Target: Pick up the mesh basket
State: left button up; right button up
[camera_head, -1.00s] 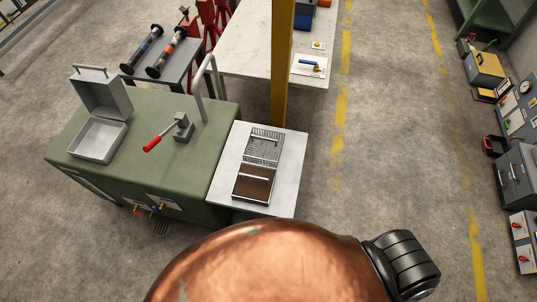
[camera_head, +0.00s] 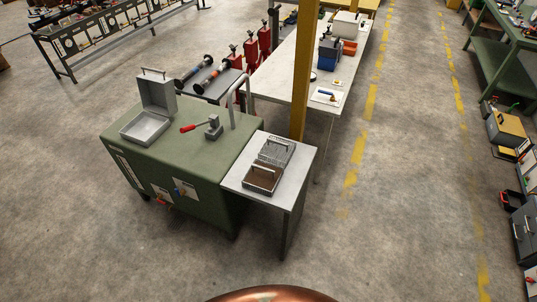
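Two mesh baskets stand end to end on a small light-topped side table (camera_head: 235,178). The far basket (camera_head: 277,151) is grey wire and looks empty. The near basket (camera_head: 262,179) has a brown inside or contents; I cannot tell which. Each has a raised handle bar. Neither of my grippers is in view, and nothing touches the baskets.
A green cabinet (camera_head: 150,165) adjoins the side table, bearing an open grey box (camera_head: 147,127), a red-handled lever (camera_head: 196,126) and a curved pipe. A yellow post (camera_head: 304,70) rises behind the baskets. The floor in front and to the right is clear.

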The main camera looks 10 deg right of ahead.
aim_at(270, 139)
jog(key=u, duration=0.8)
jog(key=i, duration=1.15)
jog(key=z, duration=0.1)
